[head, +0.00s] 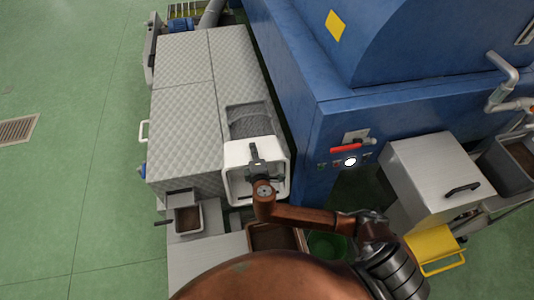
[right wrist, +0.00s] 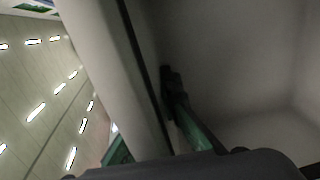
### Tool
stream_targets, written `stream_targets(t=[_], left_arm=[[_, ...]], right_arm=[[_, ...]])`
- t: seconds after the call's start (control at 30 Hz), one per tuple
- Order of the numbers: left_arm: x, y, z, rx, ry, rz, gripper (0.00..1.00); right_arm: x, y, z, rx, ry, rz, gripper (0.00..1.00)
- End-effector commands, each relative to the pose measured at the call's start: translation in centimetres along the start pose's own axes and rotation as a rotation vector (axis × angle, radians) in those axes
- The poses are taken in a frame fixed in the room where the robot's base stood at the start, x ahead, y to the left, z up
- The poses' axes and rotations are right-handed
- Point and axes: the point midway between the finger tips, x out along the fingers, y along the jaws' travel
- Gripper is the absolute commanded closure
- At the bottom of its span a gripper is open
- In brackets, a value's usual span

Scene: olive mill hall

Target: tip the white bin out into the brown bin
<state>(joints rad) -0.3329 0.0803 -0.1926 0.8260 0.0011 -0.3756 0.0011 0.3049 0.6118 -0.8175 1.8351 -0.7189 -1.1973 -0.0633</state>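The white bin (head: 280,154) is in the middle of the head view, at the front end of the grey quilted machine. Its open side shows a dark interior. My right gripper (head: 254,162) reaches over it. In the right wrist view, its green-padded fingers (right wrist: 150,140) lie on either side of the pale bin wall (right wrist: 108,60), apparently pinching it. The bin's contents cannot be made out. My left gripper is not in view.
A small tray (head: 188,220) with brown contents is at left. A grey box (head: 430,175) and yellow tray (head: 433,248) are right. Green floor is clear at left.

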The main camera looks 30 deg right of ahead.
Motion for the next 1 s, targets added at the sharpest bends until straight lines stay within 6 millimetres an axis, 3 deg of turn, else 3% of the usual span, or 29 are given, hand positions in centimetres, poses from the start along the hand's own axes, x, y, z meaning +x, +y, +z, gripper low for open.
stream_targets(t=[0.03,0.3,0.57,0.8,1.0], left_arm=[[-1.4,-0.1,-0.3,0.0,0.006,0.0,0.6],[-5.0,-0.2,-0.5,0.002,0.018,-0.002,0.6],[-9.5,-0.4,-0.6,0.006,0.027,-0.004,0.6],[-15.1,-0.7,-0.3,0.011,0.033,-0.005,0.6],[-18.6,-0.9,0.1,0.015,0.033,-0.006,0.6]], right_arm=[[0.2,1.1,0.0,0.002,0.005,-0.054,1.0],[1.7,-0.1,0.8,-0.012,0.026,-0.423,1.0],[1.7,-0.9,1.9,-0.038,0.048,-0.796,1.0],[-1.0,-1.0,3.0,-0.065,0.06,-1.118,1.0],[-4.2,-0.1,3.2,-0.07,0.058,-1.264,1.0]])
